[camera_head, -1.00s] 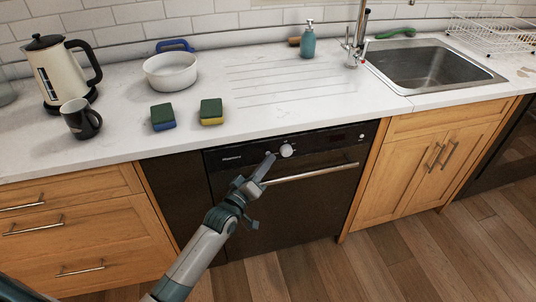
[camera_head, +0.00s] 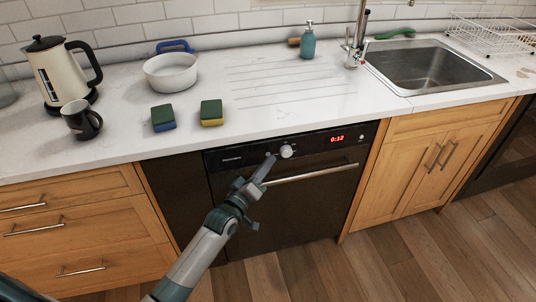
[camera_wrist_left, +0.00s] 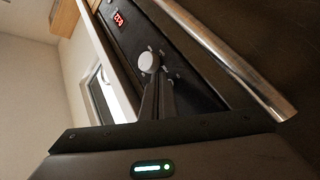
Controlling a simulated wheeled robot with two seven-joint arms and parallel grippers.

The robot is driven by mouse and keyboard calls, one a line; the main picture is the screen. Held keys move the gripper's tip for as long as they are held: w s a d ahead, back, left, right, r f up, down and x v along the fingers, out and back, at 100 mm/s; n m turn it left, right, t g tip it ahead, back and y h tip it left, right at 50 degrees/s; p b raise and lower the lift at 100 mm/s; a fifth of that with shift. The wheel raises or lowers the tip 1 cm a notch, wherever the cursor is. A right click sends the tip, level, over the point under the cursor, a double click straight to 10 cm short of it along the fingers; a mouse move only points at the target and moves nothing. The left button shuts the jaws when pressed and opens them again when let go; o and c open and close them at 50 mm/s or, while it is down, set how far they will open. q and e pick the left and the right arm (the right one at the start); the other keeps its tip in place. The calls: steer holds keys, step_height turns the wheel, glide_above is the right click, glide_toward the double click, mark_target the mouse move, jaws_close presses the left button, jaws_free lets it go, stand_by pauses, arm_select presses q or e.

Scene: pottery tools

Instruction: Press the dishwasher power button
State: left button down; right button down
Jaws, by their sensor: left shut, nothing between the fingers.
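The dishwasher (camera_head: 290,205) is built in under the counter, with a black control panel (camera_head: 312,142) along its top. The panel has a round white knob (camera_head: 287,151) and a red lit display (camera_head: 337,138). In the left wrist view the knob (camera_wrist_left: 148,61) and the lit display (camera_wrist_left: 118,18) also show. My left gripper (camera_head: 268,160) is shut and empty, its tips at the panel just left of the knob. In the left wrist view the fingertips (camera_wrist_left: 158,76) end beside the knob; whether they touch the panel or a button there is hidden. My right gripper is not in view.
The dishwasher's bar handle (camera_head: 312,173) runs just below the panel, close to my left gripper. The counter above holds two sponges (camera_head: 211,112), a white pot (camera_head: 171,72), a dark mug (camera_head: 81,119) and a kettle (camera_head: 62,75). The floor in front is clear.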

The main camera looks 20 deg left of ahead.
arm_select(q)
steer(key=shift+s+d, duration=0.2)
steer(key=shift+s, duration=0.1)
steer(key=shift+s+d+p, duration=0.5)
steer(key=shift+s+d, duration=0.05)
steer(key=shift+s, duration=0.25)
steer(key=shift+s+d+p, duration=0.55)
steer(key=shift+s+d, duration=0.05)
steer(key=shift+s, duration=0.25)
steer(key=shift+s+d+p, duration=0.5)
steer(key=shift+s+d, duration=0.05)
steer(key=shift+s, duration=0.25)
stand_by(0.8)
